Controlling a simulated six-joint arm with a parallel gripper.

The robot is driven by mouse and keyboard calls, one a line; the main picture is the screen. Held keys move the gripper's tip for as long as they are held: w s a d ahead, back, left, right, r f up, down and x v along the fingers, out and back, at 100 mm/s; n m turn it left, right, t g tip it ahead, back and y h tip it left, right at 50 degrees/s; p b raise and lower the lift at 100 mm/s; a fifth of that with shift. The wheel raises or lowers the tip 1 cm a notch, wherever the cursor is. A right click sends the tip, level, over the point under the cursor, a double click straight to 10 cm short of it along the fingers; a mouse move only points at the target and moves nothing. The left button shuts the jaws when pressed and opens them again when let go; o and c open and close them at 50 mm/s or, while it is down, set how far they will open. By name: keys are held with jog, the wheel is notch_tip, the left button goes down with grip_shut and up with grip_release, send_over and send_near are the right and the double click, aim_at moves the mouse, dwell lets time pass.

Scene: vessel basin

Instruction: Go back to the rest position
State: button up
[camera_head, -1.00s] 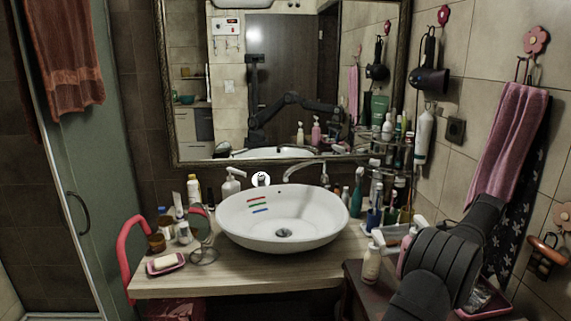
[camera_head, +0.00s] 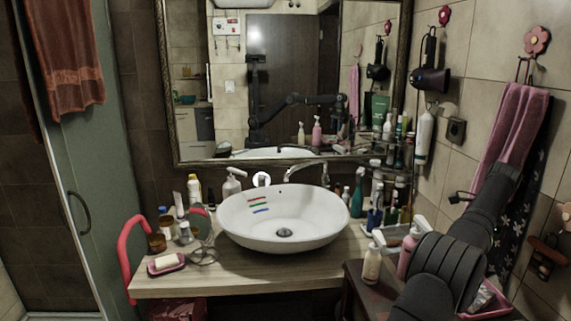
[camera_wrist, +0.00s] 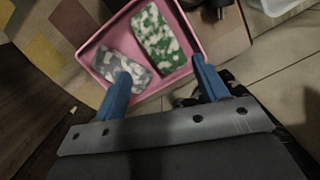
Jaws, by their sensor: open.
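My gripper (camera_wrist: 161,68) shows in the wrist view with its two blue fingers well apart and nothing between them. Past the fingertips is a pink tray (camera_wrist: 93,47) holding a green-and-white patterned piece (camera_wrist: 158,38) and a grey-and-white one (camera_wrist: 122,66). I cannot tell the height of the fingers above the tray. In the head view my arm rises along the right side, in front of the pink towel (camera_head: 505,120). The gripper end is hard to make out there. Part of the pink tray shows at the lower right, behind my arm.
A white vessel basin (camera_head: 330,225) with red, green and blue stripes inside stands on the wooden counter (camera_head: 210,280). Several bottles crowd its right side. Pump bottles (camera_head: 372,265) stand near my arm. A soap dish (camera_head: 165,268) is at the left. A hair dryer (camera_head: 430,80) hangs on the wall.

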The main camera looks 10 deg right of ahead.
jog(key=f, duration=0.3)
jog(key=a+f, duration=0.1)
jog(key=f, duration=0.5)
jog(key=shift+w+a+f, duration=0.1)
jog(key=shift+w+a, duration=0.05)
notch_tip(320, 180, up, 11)
jog(key=s+a+f+m+t+h, duration=0.1)
jog(key=s+a+m+h, duration=0.1)
jog(key=s+a+m, duration=1)
jog(key=shift+s+f+m, duration=0.3)
jog(key=shift+s+m, duration=0.85)
jog(key=shift+m, duration=2.45)
